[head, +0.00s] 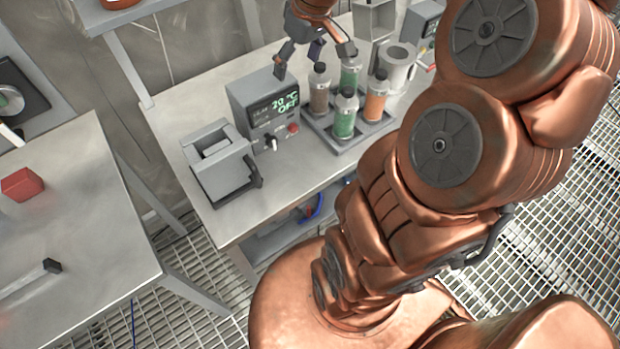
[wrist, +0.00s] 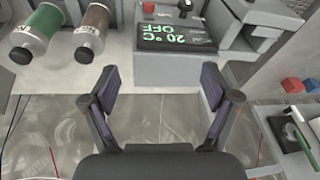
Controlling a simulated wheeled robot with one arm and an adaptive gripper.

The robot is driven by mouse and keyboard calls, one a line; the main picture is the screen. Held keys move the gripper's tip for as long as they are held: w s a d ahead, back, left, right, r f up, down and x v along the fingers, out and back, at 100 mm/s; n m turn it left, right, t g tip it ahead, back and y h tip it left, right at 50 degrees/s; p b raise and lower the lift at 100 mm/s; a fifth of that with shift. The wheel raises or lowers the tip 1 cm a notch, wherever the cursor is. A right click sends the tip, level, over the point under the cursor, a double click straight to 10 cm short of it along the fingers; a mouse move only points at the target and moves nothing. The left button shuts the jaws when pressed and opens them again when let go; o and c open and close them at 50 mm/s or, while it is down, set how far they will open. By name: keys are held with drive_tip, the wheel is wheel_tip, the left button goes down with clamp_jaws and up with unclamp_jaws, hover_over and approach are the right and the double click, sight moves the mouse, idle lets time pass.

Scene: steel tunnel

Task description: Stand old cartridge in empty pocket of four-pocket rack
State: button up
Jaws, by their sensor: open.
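The four-pocket rack (head: 337,143) stands on the steel bench, right of the control box. It carries a brown cartridge (head: 320,92), two green cartridges, one at the back (head: 350,72) and one in front (head: 344,116), and an orange cartridge (head: 376,98). All stand upright with dark caps; I see no clearly empty pocket. In the wrist view a green cartridge (wrist: 37,28) and the brown cartridge (wrist: 92,30) show at upper left. My gripper (head: 315,60) is open and empty, behind the rack and control box; its spread fingers also show in the wrist view (wrist: 160,88). Which cartridge is old I cannot tell.
The control box (head: 262,105) reads 20 °C OFF. A grey slotted unit with a handle (head: 218,165) stands to its left. A grey cylinder (head: 398,66) stands right of the rack. A red block (head: 22,184) lies on the left table.

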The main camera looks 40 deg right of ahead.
drive_tip(key=s+a+f+g, duration=0.2)
drive_tip(key=s+a, duration=0.8)
drive_tip(key=a, duration=0.1)
drive_tip(key=s+a+f+g, duration=0.1)
drive_tip(key=s+a, duration=0.1)
drive_tip(key=s, duration=0.4)
drive_tip(key=s+a+f+m+g+h, duration=0.1)
drive_tip(key=s+a+f, duration=0.1)
drive_tip(key=s, duration=0.5)
drive_tip(key=shift+s+m, duration=0.25)
drive_tip(key=shift+m, duration=0.05)
